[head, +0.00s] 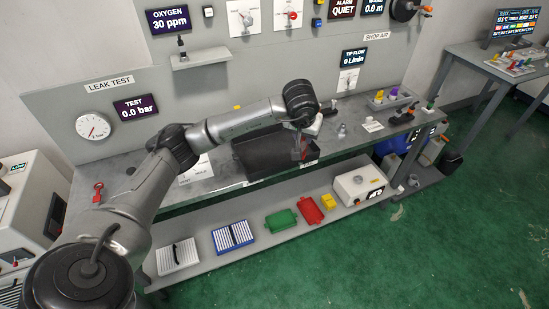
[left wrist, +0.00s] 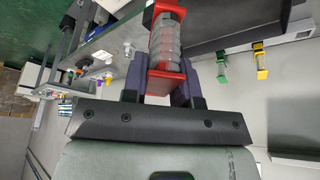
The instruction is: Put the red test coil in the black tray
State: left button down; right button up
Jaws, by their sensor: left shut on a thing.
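The red test coil (left wrist: 165,45), with a red frame and pale rings, is between the dark fingers of my left gripper (left wrist: 161,84) in the left wrist view. My left gripper is shut on it. In the head view my left gripper (head: 301,132) points down at the right end of the black tray (head: 258,152) on the grey bench. Whether the coil touches the tray cannot be told. My right gripper is not in view.
A grey bin (head: 390,99) with coloured parts stands to the right on the bench. A small metal fitting (head: 342,130) stands nearer. A panel with gauges rises behind.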

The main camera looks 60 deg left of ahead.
pick_arm(q)
jog(key=s+a+f+b, duration=0.1)
jog(key=a+f, duration=1)
jog(key=a, duration=0.2)
jog(key=shift+s+a+f+n, duration=0.25)
jog(key=shift+s+a+n, duration=0.05)
jog(key=shift+s+a, duration=0.1)
jog(key=shift+f, duration=0.15)
jog(key=c, duration=0.9)
grip_release()
